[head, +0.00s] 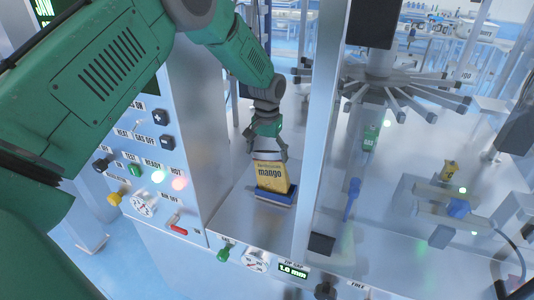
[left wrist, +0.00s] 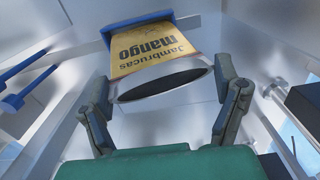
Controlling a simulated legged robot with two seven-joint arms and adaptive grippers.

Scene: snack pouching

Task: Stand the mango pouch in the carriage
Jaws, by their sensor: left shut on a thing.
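The mango pouch (head: 272,178) is yellow with dark "mango" lettering and stands nearly upright in the blue carriage (head: 275,197). My left gripper (head: 268,154) is above it, pointing down, with its fingers at the two sides of the pouch's top. In the left wrist view the pouch (left wrist: 152,48) has its mouth open as a dark oval. The left gripper (left wrist: 163,88) is shut on the rim of that mouth, one finger at each end. A blue edge of the carriage (left wrist: 113,34) shows behind the pouch. My right gripper is out of view.
A metal post (head: 322,130) stands just right of the carriage. A control panel (head: 150,160) with lamps and knobs is on the left. A star-shaped rack of metal arms (head: 385,85) stands further right. Bare metal surface (head: 235,218) lies around the carriage.

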